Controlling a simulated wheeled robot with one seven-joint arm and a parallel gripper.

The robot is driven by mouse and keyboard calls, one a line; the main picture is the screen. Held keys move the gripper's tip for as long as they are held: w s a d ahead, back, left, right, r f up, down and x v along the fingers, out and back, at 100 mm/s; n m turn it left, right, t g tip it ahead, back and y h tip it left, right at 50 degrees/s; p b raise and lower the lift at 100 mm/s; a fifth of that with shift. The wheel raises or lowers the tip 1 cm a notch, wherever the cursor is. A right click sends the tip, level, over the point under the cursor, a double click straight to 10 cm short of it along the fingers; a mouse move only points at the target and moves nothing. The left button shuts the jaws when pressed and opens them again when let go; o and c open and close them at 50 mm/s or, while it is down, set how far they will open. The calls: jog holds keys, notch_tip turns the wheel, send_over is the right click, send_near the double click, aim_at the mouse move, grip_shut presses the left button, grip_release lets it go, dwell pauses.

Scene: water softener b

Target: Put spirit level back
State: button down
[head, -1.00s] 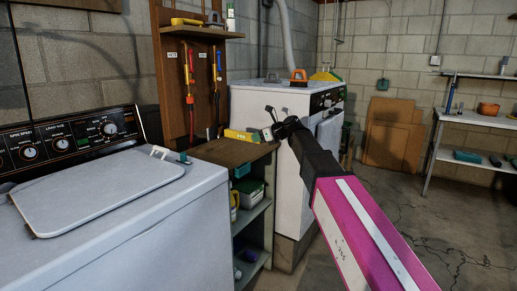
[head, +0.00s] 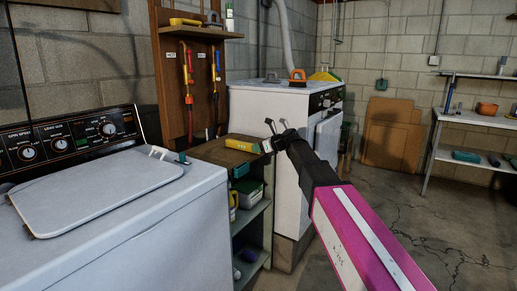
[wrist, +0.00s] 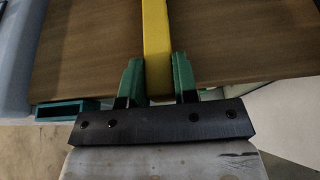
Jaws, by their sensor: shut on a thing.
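The spirit level is a yellow bar (head: 243,145) at the wooden cabinet top (head: 212,152) in the head view. In the wrist view the yellow level (wrist: 156,45) runs away from me over the brown wood. My gripper (head: 267,144) is at the level's right end in the head view. Its green fingers (wrist: 156,80) stand on both sides of the level's near end in the wrist view, shut on it. I cannot tell whether the level touches the wood or hangs just above it.
A washer (head: 110,205) stands left of the cabinet and a white dryer (head: 285,160) right behind it. A teal object (wrist: 67,111) is near the cabinet's front edge.

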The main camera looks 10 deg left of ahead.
jog(key=c, duration=0.9)
grip_release()
jog(key=v, duration=1.2)
jog(key=s+d+f+n+g+h, duration=0.1)
jog(key=s+d+f+n+h, duration=0.15)
jog(key=d+f+n, duration=0.4)
jog(key=s+d+f+n+h, duration=0.1)
jog(key=s+d+f+h, duration=0.15)
jog(key=f, duration=0.75)
jog(key=s+d+f+n+g+h, duration=0.1)
jog(key=s+d+f+n+h, duration=0.15)
jog(key=d+f, duration=0.5)
jog(key=s+d+f+n+g+h, duration=0.1)
jog(key=s+d+f+n, duration=0.3)
jog(key=s+f, duration=0.1)
jog(key=s+d+f+n+g+h, duration=0.1)
jog(key=s+d+f+n+h, duration=0.1)
jog(key=s+d+f+n, duration=0.2)
jog(key=s+d+f+n+g+h, duration=0.1)
jog(key=s+d+f+n+h, duration=0.1)
jog(key=s+d+f+n, duration=0.2)
jog(key=shift+s+d+f, duration=0.1)
jog(key=shift+s+f, duration=0.45)
jog(key=shift+f, duration=0.25)
jog(key=shift+s+d+f, duration=0.1)
jog(key=shift+s+f, duration=0.45)
jog(key=shift+f, duration=0.25)
jog(key=shift+a, duration=0.1)
